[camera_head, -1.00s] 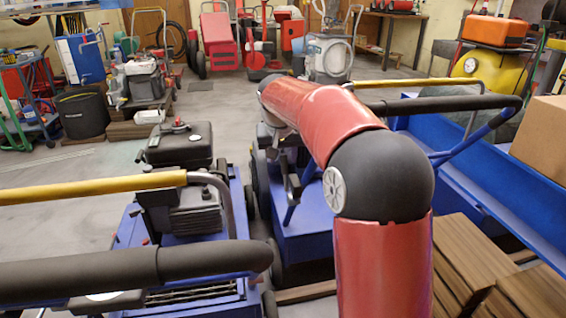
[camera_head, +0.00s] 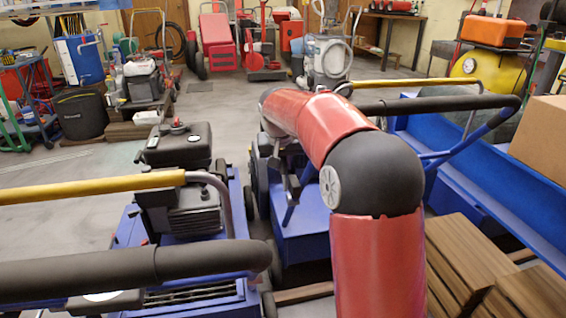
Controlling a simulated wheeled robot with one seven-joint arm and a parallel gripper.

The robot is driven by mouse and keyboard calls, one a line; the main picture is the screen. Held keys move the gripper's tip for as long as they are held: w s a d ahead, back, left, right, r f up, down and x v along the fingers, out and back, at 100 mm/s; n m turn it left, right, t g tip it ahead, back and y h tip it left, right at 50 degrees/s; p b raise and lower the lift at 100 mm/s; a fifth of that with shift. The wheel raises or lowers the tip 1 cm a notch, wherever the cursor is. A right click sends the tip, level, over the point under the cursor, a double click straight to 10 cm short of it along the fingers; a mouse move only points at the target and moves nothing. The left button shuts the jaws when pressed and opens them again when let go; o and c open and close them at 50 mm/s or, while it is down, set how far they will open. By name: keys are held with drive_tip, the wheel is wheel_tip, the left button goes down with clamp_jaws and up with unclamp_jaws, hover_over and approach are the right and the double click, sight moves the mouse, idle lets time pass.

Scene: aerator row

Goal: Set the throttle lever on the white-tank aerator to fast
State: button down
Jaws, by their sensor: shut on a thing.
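Two blue aerators stand side by side. The left aerator (camera_head: 232,195) has a black engine with a dark tank (camera_head: 178,145) and a red-topped cap. The right aerator (camera_head: 300,240) is largely covered by my red arm; its tank and throttle lever cannot be made out. I see no clear white tank on either machine. My arm rises from the bottom, bends at a black elbow and reaches away over the right aerator. My gripper is hidden beyond the arm, and so is whatever it touches.
A yellow bar (camera_head: 95,188) and a black padded handle (camera_head: 130,275) cross the left foreground. Another padded handle (camera_head: 440,103) extends right. Wooden slats (camera_head: 465,260), a blue trough (camera_head: 500,180) and a cardboard box (camera_head: 543,140) crowd the right. Open floor (camera_head: 70,200) lies left.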

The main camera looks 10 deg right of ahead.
drive_tip(key=shift+s+f+b, duration=0.1)
drive_tip(key=shift+f+b, duration=0.05)
drive_tip(key=shift+b, duration=0.75)
drive_tip(key=b, duration=0.1)
drive_tip(key=t+b, duration=0.1)
drive_tip(key=b, duration=0.1)
drive_tip(key=shift+s+t, duration=0.3)
drive_tip(key=b, duration=0.1)
drive_tip(key=t+b, duration=0.1)
drive_tip(key=shift+s+r+b, duration=0.2)
drive_tip(key=shift+s+b, duration=0.1)
drive_tip(key=shift+s+r+t+b, duration=0.15)
drive_tip(key=shift+r+t+b, duration=0.15)
drive_tip(key=shift+r+b, duration=0.15)
drive_tip(key=c, duration=1.3)
unclamp_jaws()
